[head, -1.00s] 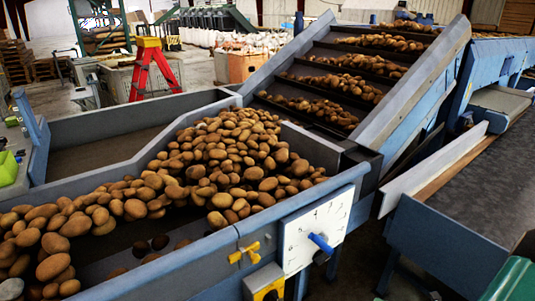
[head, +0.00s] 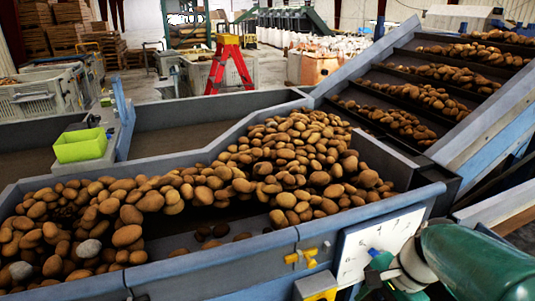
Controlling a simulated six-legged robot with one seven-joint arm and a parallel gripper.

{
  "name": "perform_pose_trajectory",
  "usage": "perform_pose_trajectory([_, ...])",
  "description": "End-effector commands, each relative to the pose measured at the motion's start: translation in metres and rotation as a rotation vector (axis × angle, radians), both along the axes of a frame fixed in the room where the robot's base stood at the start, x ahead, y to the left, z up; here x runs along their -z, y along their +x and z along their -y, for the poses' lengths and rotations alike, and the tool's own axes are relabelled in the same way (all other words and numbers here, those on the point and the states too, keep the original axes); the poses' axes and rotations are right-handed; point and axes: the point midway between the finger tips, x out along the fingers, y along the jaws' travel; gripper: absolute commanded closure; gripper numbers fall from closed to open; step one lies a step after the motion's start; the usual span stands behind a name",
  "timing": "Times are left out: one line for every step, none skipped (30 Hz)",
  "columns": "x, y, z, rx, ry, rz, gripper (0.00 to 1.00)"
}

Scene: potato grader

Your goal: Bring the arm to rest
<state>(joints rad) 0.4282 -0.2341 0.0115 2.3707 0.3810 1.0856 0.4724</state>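My arm shows as green and pale links at the lower right corner of the head view, in front of the hopper's right end. My gripper is not clearly visible; the arm's far end is cut off or hidden at the bottom edge. The arm overlaps the lower right of a white panel (head: 373,240) with a scale on the hopper's front wall. No object is seen held.
A blue hopper (head: 215,264) full of potatoes (head: 290,160) fills the middle. A slatted conveyor (head: 500,125) climbs to the right. A yellow-green bin (head: 80,146) sits on the left ledge. Yellow valve handles (head: 301,257) stick out in front. A red stepladder (head: 229,65) stands behind.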

Motion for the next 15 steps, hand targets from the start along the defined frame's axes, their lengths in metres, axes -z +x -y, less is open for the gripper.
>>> perform_pose_trajectory([-0.011, -0.004, -0.011, -0.11, -0.064, 0.06, 0.63])
perform_pose_trajectory([-0.017, -0.005, -0.015, -0.173, -0.101, 0.094, 0.63])
perform_pose_trajectory([-0.024, -0.008, -0.02, -0.258, -0.151, 0.137, 0.63])
perform_pose_trajectory([-0.029, -0.01, -0.024, -0.321, -0.189, 0.17, 0.63])
perform_pose_trajectory([-0.034, -0.012, -0.028, -0.384, -0.226, 0.204, 0.63])
perform_pose_trajectory([-0.042, -0.015, -0.033, -0.467, -0.276, 0.249, 0.63])
perform_pose_trajectory([-0.047, -0.017, -0.037, -0.528, -0.313, 0.283, 0.63])
perform_pose_trajectory([-0.052, -0.02, -0.04, -0.587, -0.349, 0.316, 0.63])
perform_pose_trajectory([-0.06, -0.022, -0.045, -0.664, -0.397, 0.359, 0.63])
perform_pose_trajectory([-0.064, -0.024, -0.048, -0.717, -0.431, 0.388, 0.63])
perform_pose_trajectory([-0.069, -0.026, -0.05, -0.767, -0.461, 0.415, 0.63])
perform_pose_trajectory([-0.074, -0.028, -0.053, -0.823, -0.498, 0.449, 0.63])
perform_pose_trajectory([-0.078, -0.03, -0.055, -0.859, -0.523, 0.469, 0.63])
perform_pose_trajectory([-0.081, -0.031, -0.057, -0.892, -0.543, 0.487, 0.63])
perform_pose_trajectory([-0.084, -0.032, -0.058, -0.923, -0.567, 0.506, 0.63])
